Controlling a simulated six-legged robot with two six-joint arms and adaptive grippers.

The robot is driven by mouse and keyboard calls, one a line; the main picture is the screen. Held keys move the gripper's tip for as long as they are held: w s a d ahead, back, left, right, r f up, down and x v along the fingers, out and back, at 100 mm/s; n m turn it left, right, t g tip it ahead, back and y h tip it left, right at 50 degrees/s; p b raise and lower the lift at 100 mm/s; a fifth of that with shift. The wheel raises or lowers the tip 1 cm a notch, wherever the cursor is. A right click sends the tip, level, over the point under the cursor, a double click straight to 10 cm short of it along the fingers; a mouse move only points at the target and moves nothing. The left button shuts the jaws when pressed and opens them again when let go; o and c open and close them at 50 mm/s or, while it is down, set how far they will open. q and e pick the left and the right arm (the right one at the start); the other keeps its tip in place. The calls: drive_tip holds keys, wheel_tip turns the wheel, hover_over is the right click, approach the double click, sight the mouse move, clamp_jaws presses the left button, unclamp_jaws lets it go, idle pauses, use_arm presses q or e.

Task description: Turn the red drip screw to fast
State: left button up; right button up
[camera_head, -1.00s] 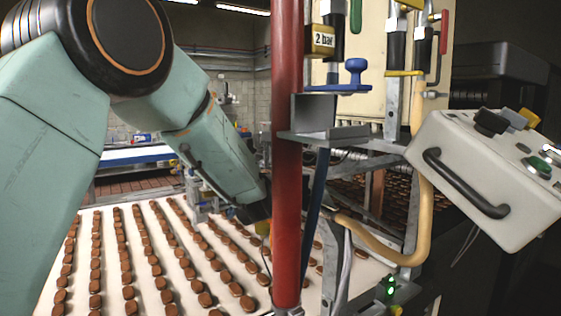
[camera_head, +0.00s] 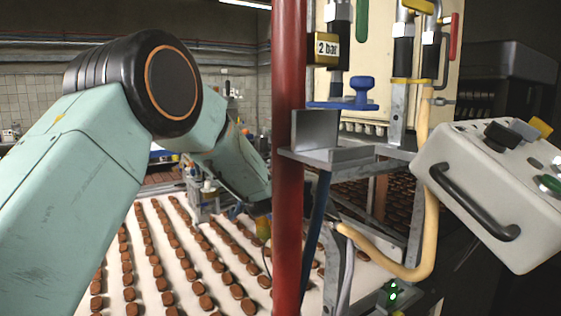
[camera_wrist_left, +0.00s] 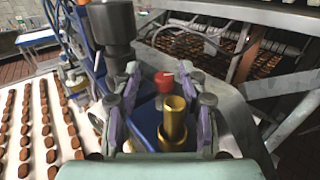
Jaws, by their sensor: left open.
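The red drip screw (camera_wrist_left: 163,82) shows in the left wrist view as a small red knob. It stands just beyond a brass cylinder (camera_wrist_left: 173,120), with a blue body (camera_wrist_left: 146,125) beside it. My left gripper (camera_wrist_left: 162,92) is open. Its two fingers stand to the left and right of the screw and the brass cylinder, and I see no finger closed on either. In the head view my left arm reaches in from the left, and its gripper end is largely hidden near the red post. My right gripper is in neither view.
A red vertical post (camera_head: 288,150) crosses the head view. Behind it runs a white conveyor (camera_head: 112,290) with rows of brown biscuits. A blue-handled valve (camera_head: 352,97) and a metal shelf (camera_head: 335,155) are right of the post. A grey control box (camera_head: 490,195) stands at the right.

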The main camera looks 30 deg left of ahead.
use_arm(q)
drive_tip(key=shift+w, duration=0.4)
drive_tip(key=shift+w+d+r, duration=0.15)
drive_tip(key=shift+d, duration=0.1)
drive_tip(key=shift+s+a, duration=0.15)
drive_tip(key=shift+s, duration=0.05)
drive_tip(key=shift+a, duration=0.25)
drive_tip(key=shift+c, duration=1)
drive_tip(key=shift+w+d, duration=0.25)
drive_tip(key=shift+w, duration=0.05)
drive_tip(key=c, duration=0.4)
drive_tip(key=shift+a, duration=0.1)
clamp_jaws()
